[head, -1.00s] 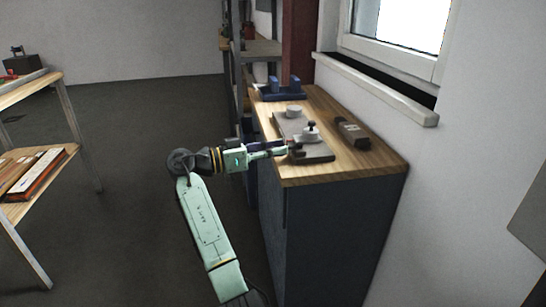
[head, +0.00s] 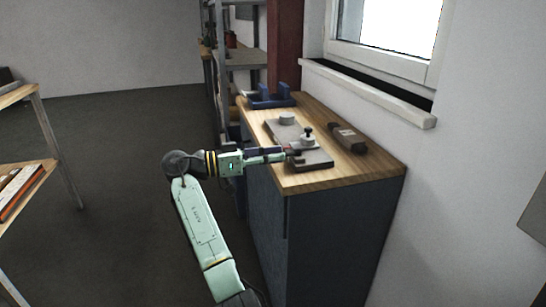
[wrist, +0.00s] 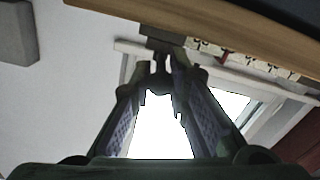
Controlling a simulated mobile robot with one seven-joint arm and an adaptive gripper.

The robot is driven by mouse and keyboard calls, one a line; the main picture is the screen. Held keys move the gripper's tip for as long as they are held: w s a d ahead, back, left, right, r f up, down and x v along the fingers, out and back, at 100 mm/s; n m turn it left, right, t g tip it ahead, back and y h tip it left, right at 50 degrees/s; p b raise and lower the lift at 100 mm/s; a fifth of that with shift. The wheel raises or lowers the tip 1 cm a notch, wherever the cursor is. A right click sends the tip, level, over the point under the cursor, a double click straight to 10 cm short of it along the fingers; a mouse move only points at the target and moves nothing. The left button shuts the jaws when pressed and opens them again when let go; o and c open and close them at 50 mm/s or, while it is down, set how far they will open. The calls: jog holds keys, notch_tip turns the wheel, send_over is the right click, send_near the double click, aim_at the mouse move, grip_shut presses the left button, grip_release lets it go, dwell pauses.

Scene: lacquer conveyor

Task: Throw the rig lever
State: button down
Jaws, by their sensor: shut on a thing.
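The rig is a grey plate (head: 313,166) on the wooden bench top, with a round white disc (head: 287,118) and a second white disc with a black knob (head: 307,137) on it. My gripper (head: 289,154) reaches in from the left at the plate's near left edge. It is shut on a small dark part there, which looks like the rig lever (head: 299,159); my fingers partly hide it. In the wrist view my gripper (wrist: 160,80) points up, its fingertips drawn together on a dark piece. The lever's exact angle cannot be told.
The bench top (head: 345,177) also holds a dark brown block (head: 347,138) to the right and a blue holder (head: 268,98) at the back. A wall with a window sill (head: 365,92) bounds the right side. A shelf (head: 42,150) stands at the left, with open floor between.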

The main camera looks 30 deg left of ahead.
jog(key=c, duration=1.5)
grip_release()
jog(key=v, duration=1.2)
